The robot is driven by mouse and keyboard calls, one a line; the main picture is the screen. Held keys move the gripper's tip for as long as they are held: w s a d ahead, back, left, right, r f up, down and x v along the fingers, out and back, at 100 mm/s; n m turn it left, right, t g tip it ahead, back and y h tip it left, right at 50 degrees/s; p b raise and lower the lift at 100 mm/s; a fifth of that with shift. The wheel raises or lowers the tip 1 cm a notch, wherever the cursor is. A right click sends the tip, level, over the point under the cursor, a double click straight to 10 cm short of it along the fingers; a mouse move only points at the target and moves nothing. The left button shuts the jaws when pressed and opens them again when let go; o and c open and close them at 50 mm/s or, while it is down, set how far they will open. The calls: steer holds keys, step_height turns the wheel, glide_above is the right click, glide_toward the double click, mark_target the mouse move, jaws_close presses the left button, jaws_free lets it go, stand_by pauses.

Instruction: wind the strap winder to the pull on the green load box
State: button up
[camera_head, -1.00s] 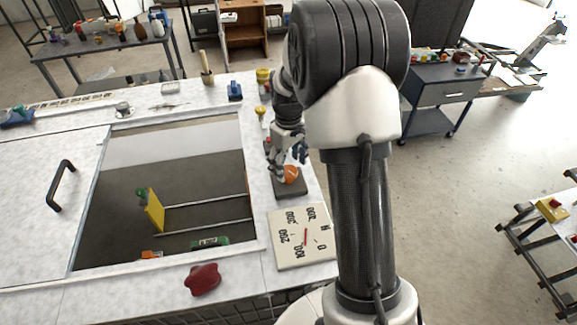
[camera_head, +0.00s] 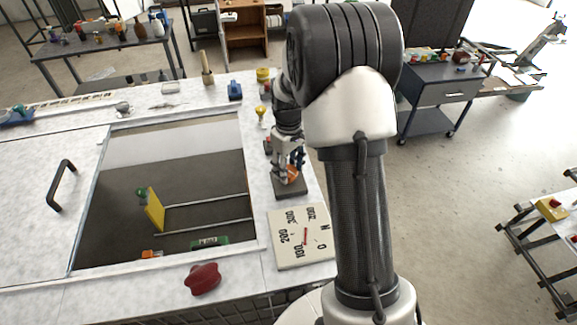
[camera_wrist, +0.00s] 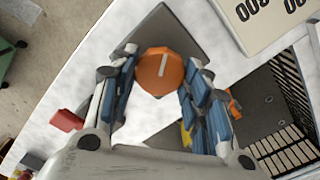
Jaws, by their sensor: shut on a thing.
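The strap winder is an orange knob (camera_wrist: 160,70) with a white line on top, on a dark base plate (camera_head: 290,187) at the counter's right side. My gripper (camera_wrist: 160,85) has its blue-padded fingers shut on the knob's two sides in the wrist view; in the head view, my gripper (camera_head: 289,172) partly hides it. A green box (camera_head: 210,242) with a pale label, likely the load box, lies low in the sunken opening. A cream dial board (camera_head: 302,255) shows numbers and a red needle (camera_head: 305,237); the exact reading is too small to tell.
The opening holds a yellow plate (camera_head: 154,210), rails and a small orange part (camera_head: 151,254). A dark red lobed object (camera_head: 202,279) lies on the front counter. A yellow knob (camera_head: 261,111) and blue item (camera_head: 235,90) stand further back.

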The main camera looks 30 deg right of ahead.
steer(key=shift+c, duration=1.1)
steer(key=shift+m, duration=0.3)
steer(key=m+b, duration=0.1)
steer(key=m, duration=0.2)
steer(key=shift+m, duration=0.3)
steer(key=m+b, duration=0.1)
steer(key=m, duration=0.4)
steer(key=shift+m, duration=0.3)
steer(key=o, duration=1.1)
steer(key=shift+c, duration=0.2)
